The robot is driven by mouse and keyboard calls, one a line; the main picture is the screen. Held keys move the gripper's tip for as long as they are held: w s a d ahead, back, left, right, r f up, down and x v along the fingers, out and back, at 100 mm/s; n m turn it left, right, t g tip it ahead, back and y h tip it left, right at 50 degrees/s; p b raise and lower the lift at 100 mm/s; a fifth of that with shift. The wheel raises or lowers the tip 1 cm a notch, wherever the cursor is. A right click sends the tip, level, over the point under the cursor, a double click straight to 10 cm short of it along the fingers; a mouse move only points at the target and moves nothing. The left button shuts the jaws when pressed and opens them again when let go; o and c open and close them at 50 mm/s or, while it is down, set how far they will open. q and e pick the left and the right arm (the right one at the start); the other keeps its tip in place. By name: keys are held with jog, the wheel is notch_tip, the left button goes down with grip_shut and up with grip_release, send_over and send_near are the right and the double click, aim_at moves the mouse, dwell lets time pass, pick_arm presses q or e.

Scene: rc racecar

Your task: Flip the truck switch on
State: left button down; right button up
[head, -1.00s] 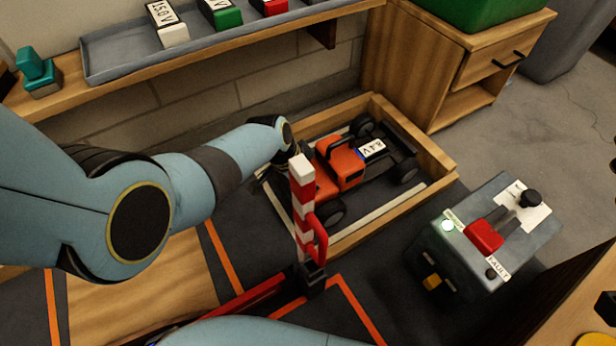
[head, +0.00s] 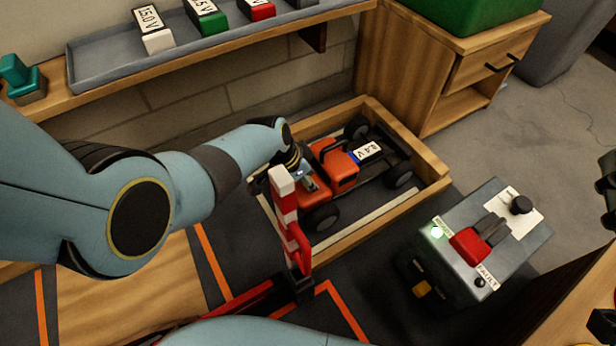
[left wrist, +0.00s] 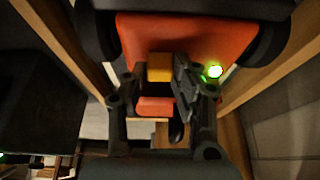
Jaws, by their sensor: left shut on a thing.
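The orange truck (head: 340,172) with black wheels sits inside a wooden-framed bay, an 8.4 V label on its back. My left gripper (head: 303,178) reaches down onto the truck's near-left orange part, partly hidden by a red-and-white post. In the left wrist view, the fingers of my left gripper (left wrist: 162,80) are shut on a small yellow block (left wrist: 160,66), apparently the truck switch, set against the orange body (left wrist: 212,40). A green light (left wrist: 215,71) glows beside the right finger. Whether the switch has flipped cannot be told.
The red-and-white post (head: 284,205) stands close in front of my left gripper. The bay's wooden frame (head: 345,236) surrounds the truck. A grey box (head: 455,275) with a red lever and a green light stands at right. A shelf tray (head: 105,72) holds several labelled blocks.

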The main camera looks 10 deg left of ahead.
pick_arm(q)
jog(key=c, duration=1.1)
grip_release()
jog(key=shift+o, duration=0.3)
jog(key=v, duration=1.2)
jog(key=shift+w+d, duration=0.1)
